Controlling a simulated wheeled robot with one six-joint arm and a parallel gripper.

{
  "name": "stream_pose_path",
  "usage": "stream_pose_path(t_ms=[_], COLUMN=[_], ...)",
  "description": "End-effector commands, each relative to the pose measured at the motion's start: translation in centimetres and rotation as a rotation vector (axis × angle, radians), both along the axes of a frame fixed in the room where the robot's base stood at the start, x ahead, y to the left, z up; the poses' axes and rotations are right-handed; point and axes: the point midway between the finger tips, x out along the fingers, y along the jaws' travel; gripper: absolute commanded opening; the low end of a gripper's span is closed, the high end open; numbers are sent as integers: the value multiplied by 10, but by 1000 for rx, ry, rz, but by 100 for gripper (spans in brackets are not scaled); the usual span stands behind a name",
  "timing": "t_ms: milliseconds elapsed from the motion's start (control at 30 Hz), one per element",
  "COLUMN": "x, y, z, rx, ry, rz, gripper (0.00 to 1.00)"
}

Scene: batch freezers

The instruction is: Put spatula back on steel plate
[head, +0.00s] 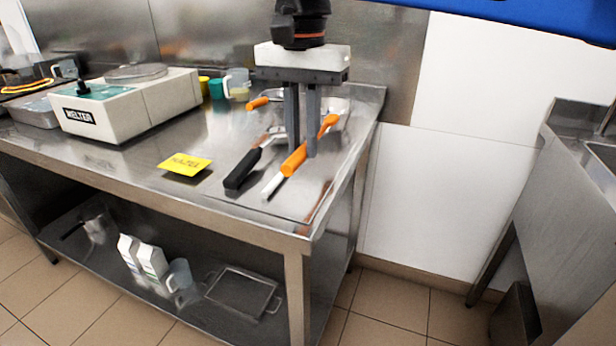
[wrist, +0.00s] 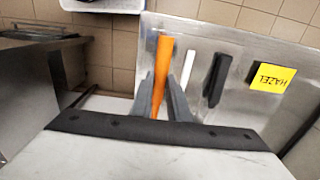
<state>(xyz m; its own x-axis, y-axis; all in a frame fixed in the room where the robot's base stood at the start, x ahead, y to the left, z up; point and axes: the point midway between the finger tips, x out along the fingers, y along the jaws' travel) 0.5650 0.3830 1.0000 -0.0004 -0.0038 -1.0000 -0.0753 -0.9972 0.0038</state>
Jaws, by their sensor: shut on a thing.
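My gripper (head: 302,152) points down over the right end of the steel table. It is shut on the orange handle of a spatula (head: 293,161), which runs slantwise between the fingers. In the wrist view the orange handle (wrist: 163,70) stands out between the fingertips (wrist: 161,92). The spatula seems to be held above the steel surface, with an orange-brown reflection to its lower right.
A black-handled tool (head: 242,170) and a white-handled tool (head: 271,187) lie close left of the spatula. Another orange handle (head: 258,102) lies behind. A yellow HAZEL card (head: 186,164) and a melter (head: 130,100) are farther left. The table's right edge is close.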

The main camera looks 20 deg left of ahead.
Motion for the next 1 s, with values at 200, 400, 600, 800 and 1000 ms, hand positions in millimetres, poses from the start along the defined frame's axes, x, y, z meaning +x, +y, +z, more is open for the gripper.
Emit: stream_pose_path(t_ms=[200,400,600,800,1000], x=[0,0,0,0,0], y=[0,0,0,0,0], z=[-30,-41,-68,-76,-77], rx=[0,1,-1,1,1], ry=[2,2,3,2,2], rz=[-2,-2,-3,-3,-3], gripper=[0,0,0,0,0])
